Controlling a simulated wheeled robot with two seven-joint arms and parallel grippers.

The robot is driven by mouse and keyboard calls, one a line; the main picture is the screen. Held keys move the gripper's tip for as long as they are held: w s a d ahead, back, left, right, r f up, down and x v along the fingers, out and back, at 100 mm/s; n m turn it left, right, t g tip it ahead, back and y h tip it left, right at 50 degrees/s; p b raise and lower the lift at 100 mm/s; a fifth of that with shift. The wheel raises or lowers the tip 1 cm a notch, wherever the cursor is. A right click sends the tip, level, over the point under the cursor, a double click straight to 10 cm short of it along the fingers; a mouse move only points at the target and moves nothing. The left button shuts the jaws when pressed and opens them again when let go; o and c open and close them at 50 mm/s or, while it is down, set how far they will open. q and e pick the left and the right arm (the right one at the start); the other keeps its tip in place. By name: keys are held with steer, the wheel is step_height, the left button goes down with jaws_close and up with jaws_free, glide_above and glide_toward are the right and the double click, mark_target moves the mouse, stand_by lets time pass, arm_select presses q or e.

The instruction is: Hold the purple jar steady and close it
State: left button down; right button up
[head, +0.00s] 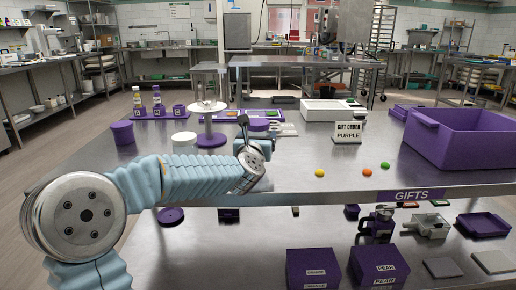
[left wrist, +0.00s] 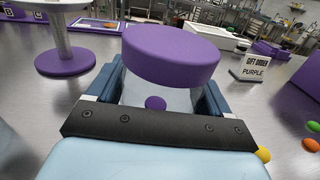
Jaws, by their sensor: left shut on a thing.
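The jar with a purple lid stands upright between the fingers of my left gripper (head: 257,137), on the steel table in the head view. In the left wrist view, the clear jar body (left wrist: 140,92) shows a purple dot on its near side, between blue fingers on both sides. The wide purple lid (left wrist: 170,52) sits over the jar's top and also shows in the head view (head: 259,123). I cannot tell how tightly it is seated. My left gripper is shut on the jar, with its lower part hidden by the gripper body. My right gripper is not in view.
A round-topped stand with a purple base (head: 212,141) is left of the jar, near a purple cylinder (head: 122,133) and a white disc (head: 184,139). The "GIFT ORDER PURPLE" sign (head: 348,133), several candies (head: 367,173) and a purple crate (head: 462,145) are to the right.

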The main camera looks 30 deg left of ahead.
arm_select(q)
steer(key=shift+w+f, duration=0.15)
steer(key=shift+f, duration=0.05)
step_height(320, 180, down, 3)
steer(key=shift+w+f, duration=0.1)
steer(key=shift+f, duration=0.05)
steer(key=shift+f+b, duration=0.15)
steer(key=shift+b, duration=0.15)
jaws_free()
